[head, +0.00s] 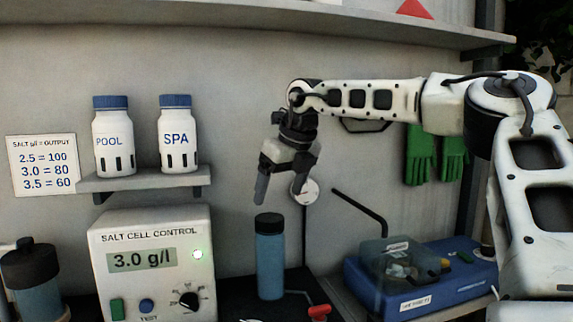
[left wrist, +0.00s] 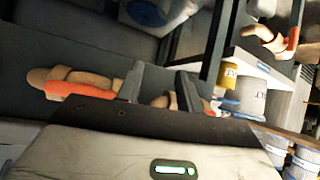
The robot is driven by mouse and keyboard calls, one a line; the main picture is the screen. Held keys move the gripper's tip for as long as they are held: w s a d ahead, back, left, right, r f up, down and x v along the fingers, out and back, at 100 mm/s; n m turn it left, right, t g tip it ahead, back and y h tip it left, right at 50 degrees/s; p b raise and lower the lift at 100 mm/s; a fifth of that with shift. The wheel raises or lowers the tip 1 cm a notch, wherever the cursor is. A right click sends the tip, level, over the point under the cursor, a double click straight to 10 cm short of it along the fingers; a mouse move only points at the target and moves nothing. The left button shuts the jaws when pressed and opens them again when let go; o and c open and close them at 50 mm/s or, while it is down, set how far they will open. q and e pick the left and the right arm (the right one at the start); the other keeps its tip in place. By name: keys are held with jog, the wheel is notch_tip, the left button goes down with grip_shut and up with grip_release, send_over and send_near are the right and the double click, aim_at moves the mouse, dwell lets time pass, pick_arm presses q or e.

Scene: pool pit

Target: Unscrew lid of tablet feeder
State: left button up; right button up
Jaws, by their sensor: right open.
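A dark-lidded cylinder with a blue body (head: 33,290) stands at the lower left; its lid (head: 28,264) is on. A slim blue bottle with a dark cap (head: 270,260) stands upright at the centre. No label shows which is the tablet feeder. My right gripper (head: 284,188) is open and empty, pointing down above the blue bottle and apart from its cap. My left gripper is outside the head view. In the left wrist view its two fingers (left wrist: 158,88) are apart, with orange and tan objects beyond them.
A salt cell control box (head: 155,285) stands between the cylinder and bottle. Above it, a small shelf (head: 145,181) holds POOL and SPA bottles. A blue case (head: 440,287) with a clear box is at the right. A red-handled item (head: 319,312) lies near the bottle.

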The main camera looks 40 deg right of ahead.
aim_at(271, 218)
jog(key=x, duration=0.6)
jog(key=shift+w+r, duration=0.1)
jog(key=shift+w+f+p, duration=0.3)
jog(key=shift+f, duration=0.35)
jog(key=shift+c, duration=0.2)
